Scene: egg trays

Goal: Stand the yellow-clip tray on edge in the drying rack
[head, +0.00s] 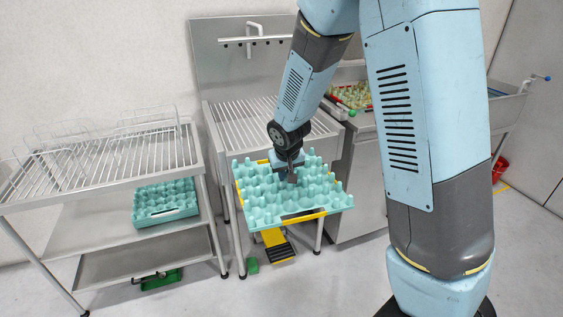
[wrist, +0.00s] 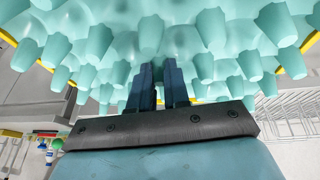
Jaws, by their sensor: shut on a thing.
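The yellow-clip tray (head: 258,199) is a teal egg tray with rows of pegs and yellow clips on its edges. My gripper (head: 289,174) is shut on it near its middle and holds it roughly level, in front of the slatted sink unit. In the wrist view the tray (wrist: 110,48) fills the top, and my two dark fingers (wrist: 160,85) meet its underside or a peg between them; the exact contact is hard to see. The drying rack (head: 100,155) is a wire rack on the steel trolley at the left, apart from the tray. It also shows in the wrist view (wrist: 290,112).
Another teal tray (head: 165,213) lies on the trolley's middle shelf. The slatted sink (head: 245,118) stands behind the held tray. A yellow pedal (head: 277,246) is on the floor below. A basin with items (head: 352,96) is behind my arm.

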